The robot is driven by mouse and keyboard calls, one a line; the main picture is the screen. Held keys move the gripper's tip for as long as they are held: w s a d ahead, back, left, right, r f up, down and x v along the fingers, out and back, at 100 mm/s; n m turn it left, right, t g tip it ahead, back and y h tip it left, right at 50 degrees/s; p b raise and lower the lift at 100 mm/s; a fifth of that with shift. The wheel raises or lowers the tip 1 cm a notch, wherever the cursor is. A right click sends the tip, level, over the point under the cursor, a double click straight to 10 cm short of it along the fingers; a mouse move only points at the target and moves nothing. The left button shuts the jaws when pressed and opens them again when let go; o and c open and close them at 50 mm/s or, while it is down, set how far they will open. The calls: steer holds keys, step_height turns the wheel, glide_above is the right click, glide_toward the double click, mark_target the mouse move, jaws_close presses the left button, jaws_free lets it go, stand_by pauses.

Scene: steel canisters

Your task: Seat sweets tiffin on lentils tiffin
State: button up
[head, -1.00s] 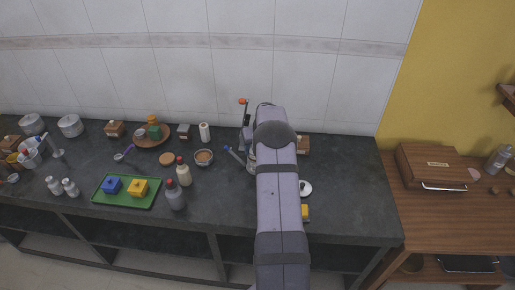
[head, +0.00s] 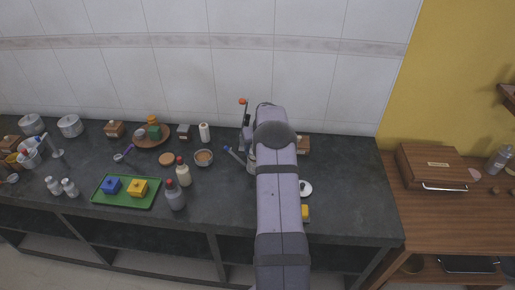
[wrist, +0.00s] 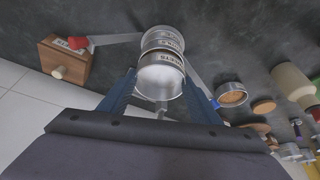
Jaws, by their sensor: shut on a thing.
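In the wrist view, my gripper (wrist: 160,82) has its two blue fingers shut on the sides of a round steel tin (wrist: 160,80), which appears to be the sweets tiffin by its upside-down label. Directly beyond it, in line, is another labelled steel tin (wrist: 163,42), likely the lentils tiffin. Their rims look nearly aligned, but I cannot tell whether they touch or have a small gap. In the head view, a steel tin edge (head: 251,162) shows left of my arm. The arm hides the gripper and most of the tins there.
A wooden box (wrist: 64,62) is close by in the wrist view. A white round lid-like piece (head: 305,188) lies right of my arm. The counter's right end (head: 355,190) is clear.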

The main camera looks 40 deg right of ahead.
steer(key=shift+f+b, duration=0.55)
steer(key=o, duration=1.5)
steer(key=shift+c, duration=0.2)
steer(key=shift+r, duration=0.1)
steer(key=shift+r+p, duration=1.55)
steer(key=shift+r, duration=1.4)
